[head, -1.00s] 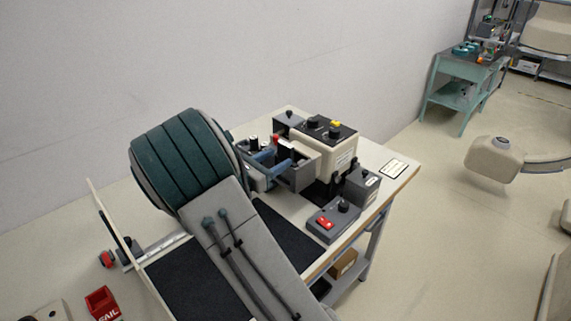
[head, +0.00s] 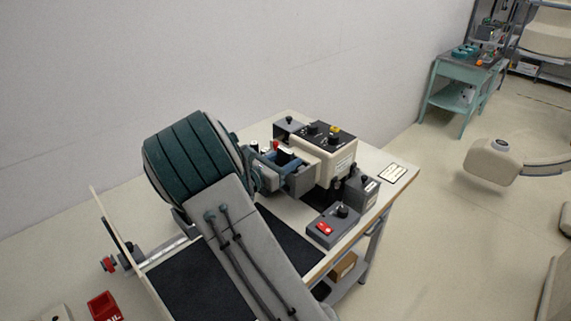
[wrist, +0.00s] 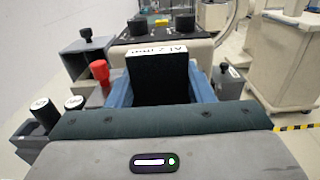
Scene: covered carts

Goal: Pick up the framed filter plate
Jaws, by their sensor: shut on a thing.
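The framed filter plate (wrist: 158,82) is a black upright plate with a white label strip along its top edge, reading roughly "AL 2 mm". In the wrist view it stands between the blue fingers of my gripper (wrist: 160,88), which are shut on it from both sides. Its lower part is hidden behind the green and grey wrist housing. In the head view my gripper (head: 283,160) is at the grey holder (head: 299,181) in front of the beige box; the wrist covers much of that spot. I cannot tell whether the plate is clear of the holder.
The beige control box (head: 328,152) with black knobs stands just beyond. A red knob (wrist: 100,71) and two white-topped black cylinders (wrist: 42,108) are to the left in the wrist view. A grey switch box (head: 334,224) sits near the table's right edge.

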